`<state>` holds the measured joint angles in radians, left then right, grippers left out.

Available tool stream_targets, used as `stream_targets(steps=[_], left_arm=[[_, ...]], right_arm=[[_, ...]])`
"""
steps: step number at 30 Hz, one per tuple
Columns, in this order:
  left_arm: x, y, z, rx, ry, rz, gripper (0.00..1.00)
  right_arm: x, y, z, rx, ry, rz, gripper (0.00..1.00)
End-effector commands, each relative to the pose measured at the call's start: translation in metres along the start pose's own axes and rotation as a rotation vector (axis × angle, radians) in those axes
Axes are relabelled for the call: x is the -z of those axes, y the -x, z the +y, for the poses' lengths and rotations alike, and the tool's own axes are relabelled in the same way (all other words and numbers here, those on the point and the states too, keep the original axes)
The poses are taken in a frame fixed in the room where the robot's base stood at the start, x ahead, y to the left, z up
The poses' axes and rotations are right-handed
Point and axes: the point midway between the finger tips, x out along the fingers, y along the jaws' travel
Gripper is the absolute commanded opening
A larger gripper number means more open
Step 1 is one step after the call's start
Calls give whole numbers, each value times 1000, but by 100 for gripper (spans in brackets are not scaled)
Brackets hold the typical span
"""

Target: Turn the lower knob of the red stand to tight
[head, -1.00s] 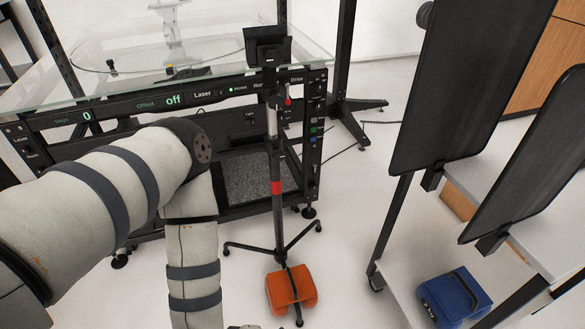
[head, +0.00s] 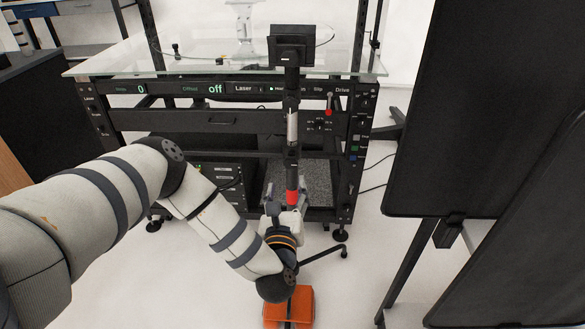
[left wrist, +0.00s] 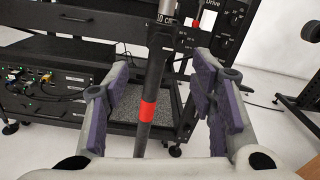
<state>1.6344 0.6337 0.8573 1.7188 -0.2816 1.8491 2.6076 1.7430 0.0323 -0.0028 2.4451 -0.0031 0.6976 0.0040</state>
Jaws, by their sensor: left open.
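The stand is a thin upright black and silver pole (head: 292,127) with a red band (head: 292,197) low on it and a dark box (head: 291,46) on top. In the left wrist view the pole (left wrist: 156,70) and its red band (left wrist: 148,111) show between my fingers. My left gripper (head: 286,190) is open at about the height of the band. Its purple-padded fingers (left wrist: 161,100) are spread to either side of the pole, with gaps on both sides. I cannot make out a lower knob in either view. My right gripper is not in view.
A rack with a glass top (head: 200,62) and a control panel (head: 215,89) stands behind the pole. An orange weight (head: 290,306) lies at the stand's foot. Large dark panels (head: 410,120) block the right side. White floor shows between them and the rack.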

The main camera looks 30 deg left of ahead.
Motion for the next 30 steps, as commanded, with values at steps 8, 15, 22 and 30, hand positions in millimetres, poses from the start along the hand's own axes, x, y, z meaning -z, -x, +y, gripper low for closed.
stream_targets(steps=[8, 15, 22, 30], left_arm=[[1, -67, 0, 1, -2, 0, 51], [1, -89, -1, 3, -2, 4, 51], [1, -89, -1, 3, -3, 4, 46], [1, -89, -1, 3, -3, 4, 3]], right_arm=[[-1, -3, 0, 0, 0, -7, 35], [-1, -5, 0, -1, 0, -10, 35], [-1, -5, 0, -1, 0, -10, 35], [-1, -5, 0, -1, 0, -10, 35]])
